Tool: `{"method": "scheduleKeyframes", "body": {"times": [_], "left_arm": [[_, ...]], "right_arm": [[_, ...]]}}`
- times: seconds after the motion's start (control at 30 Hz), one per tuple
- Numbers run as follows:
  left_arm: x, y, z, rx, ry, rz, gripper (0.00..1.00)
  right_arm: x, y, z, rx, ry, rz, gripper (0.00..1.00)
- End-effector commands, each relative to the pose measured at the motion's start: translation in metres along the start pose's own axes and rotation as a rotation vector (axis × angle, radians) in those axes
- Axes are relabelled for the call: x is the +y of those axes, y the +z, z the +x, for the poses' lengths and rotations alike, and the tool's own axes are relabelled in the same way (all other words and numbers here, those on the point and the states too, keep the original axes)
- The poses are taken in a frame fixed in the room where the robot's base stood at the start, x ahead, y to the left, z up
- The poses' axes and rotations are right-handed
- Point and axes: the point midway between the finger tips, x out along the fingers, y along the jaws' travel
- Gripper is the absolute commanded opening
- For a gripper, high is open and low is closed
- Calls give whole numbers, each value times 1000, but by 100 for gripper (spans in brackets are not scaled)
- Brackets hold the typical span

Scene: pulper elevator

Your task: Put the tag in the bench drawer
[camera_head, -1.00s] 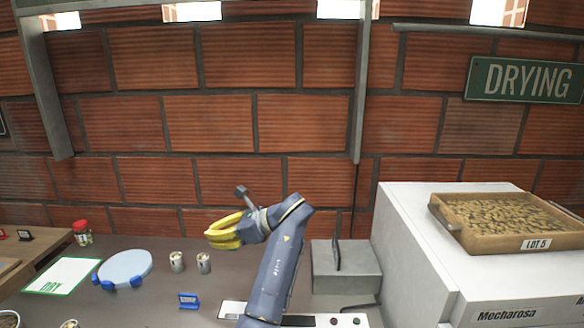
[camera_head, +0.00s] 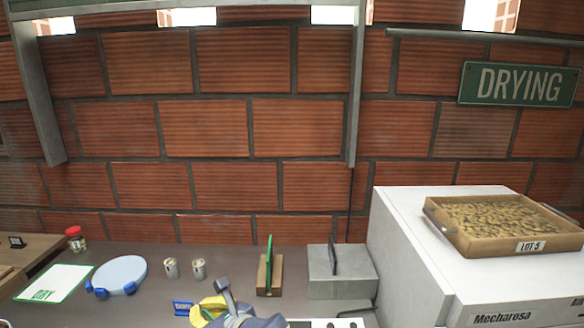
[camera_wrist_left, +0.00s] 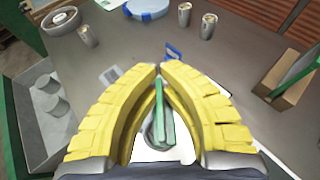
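My left gripper (camera_head: 207,311) has yellow fingers and is low at the front of the bench in the head view. In the left wrist view the gripper's (camera_wrist_left: 159,68) fingertips come together almost touching, with a gap between the fingers further back. Green bars (camera_wrist_left: 165,112) show in that gap; I cannot tell whether they are held or lie below. A small blue tag-like sign (camera_head: 182,307) stands just left of the gripper, also visible beyond the fingertips in the wrist view (camera_wrist_left: 172,51). I cannot identify the bench drawer. My right gripper is not in view.
Two cans (camera_head: 171,268), a round pale blue plate (camera_head: 121,271), a DRY sheet (camera_head: 53,283) and a red-lidded jar (camera_head: 75,238) are to the left. A wooden stand (camera_head: 270,275) with a green panel and a grey box (camera_head: 341,275) are to the right, beside a white machine (camera_head: 405,260).

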Motion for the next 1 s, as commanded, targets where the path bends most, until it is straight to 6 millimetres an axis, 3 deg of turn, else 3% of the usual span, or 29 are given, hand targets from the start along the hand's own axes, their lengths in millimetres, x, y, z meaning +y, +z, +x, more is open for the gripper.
{"method": "scheduleKeyframes", "body": {"times": [0.2,0.43,0.6,0.8,1.0], "left_arm": [[2,-14,2,-1,-23,8,0],[-44,-25,-3,-8,-299,124,0],[-61,-19,-7,-9,-551,228,0],[-56,-10,-12,-7,-756,315,0],[-40,-1,-7,-5,-837,350,0]], "right_arm": [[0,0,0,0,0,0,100],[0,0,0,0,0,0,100],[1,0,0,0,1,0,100],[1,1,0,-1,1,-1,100],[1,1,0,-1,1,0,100]]}}
